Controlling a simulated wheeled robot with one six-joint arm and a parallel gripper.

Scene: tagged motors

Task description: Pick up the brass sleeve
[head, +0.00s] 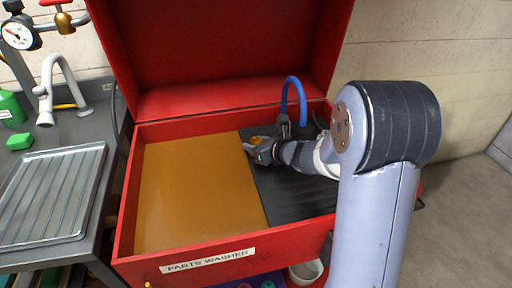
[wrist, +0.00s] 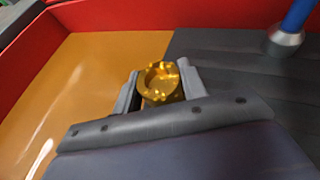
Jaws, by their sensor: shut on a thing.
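The brass sleeve (wrist: 160,82) is a short, shiny gold ring with a notched rim, seen in the wrist view between the two grey fingers of my gripper (wrist: 158,88). The gripper is shut on it, with a finger at its left and right sides. In the head view my gripper (head: 254,147) is inside the red parts washer, near the line between the amber area and the dark ribbed shelf. Only a small gold patch of the sleeve (head: 257,140) shows there. Whether its underside touches anything is hidden.
The red parts washer (head: 123,215) has an open lid and raised walls. Amber liquid (head: 195,190) fills its left part; a dark ribbed shelf (head: 300,196) lies right. A blue hose (head: 301,100) arches behind my gripper. A metal draining tray (head: 50,195) is on the left bench.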

